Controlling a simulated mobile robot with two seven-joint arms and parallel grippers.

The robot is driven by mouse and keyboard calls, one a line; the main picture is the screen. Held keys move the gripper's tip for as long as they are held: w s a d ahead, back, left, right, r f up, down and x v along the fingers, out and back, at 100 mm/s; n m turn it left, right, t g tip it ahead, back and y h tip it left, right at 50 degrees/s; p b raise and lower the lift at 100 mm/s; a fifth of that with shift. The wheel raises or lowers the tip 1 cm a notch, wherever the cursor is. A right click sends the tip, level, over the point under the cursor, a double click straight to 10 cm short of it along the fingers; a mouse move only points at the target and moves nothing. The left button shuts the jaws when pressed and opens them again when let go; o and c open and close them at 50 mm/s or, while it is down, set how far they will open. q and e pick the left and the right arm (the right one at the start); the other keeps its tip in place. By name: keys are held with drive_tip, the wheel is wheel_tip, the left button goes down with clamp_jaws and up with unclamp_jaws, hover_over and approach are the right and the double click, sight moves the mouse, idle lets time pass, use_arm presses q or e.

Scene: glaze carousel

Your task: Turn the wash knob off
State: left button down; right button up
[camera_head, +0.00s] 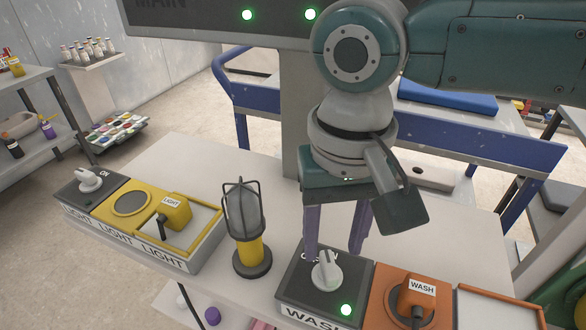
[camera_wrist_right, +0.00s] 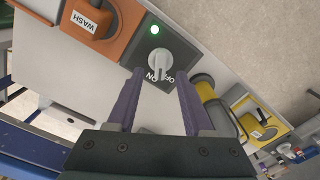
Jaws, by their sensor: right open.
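The wash knob (camera_head: 327,271) is a pale round knob with a raised ridge on the dark part of the WASH panel (camera_head: 297,285). In the right wrist view the knob (camera_wrist_right: 157,62) is ahead of my fingers. Its ridge points toward the OFF and ON lettering; I cannot tell exactly which mark. A green lamp (camera_head: 346,309) beside the knob is lit. My right gripper (camera_head: 334,254) is open and empty, pointing down, its fingers spread at the knob's lettered side. In the right wrist view the gripper (camera_wrist_right: 160,74) has clear space between its fingers. My left gripper is not in view.
A caged lamp (camera_head: 245,220) stands left of the WASH panel. An orange WASH unit (camera_head: 385,295) adjoins it on the right. The yellow LIGHT panel (camera_head: 120,203) with its own knob (camera_head: 90,181) is farther left. Bare bench top (camera_head: 195,160) lies behind.

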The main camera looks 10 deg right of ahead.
sight(329, 263)
drive_tip(key=shift+f, duration=1.9)
clamp_jaws()
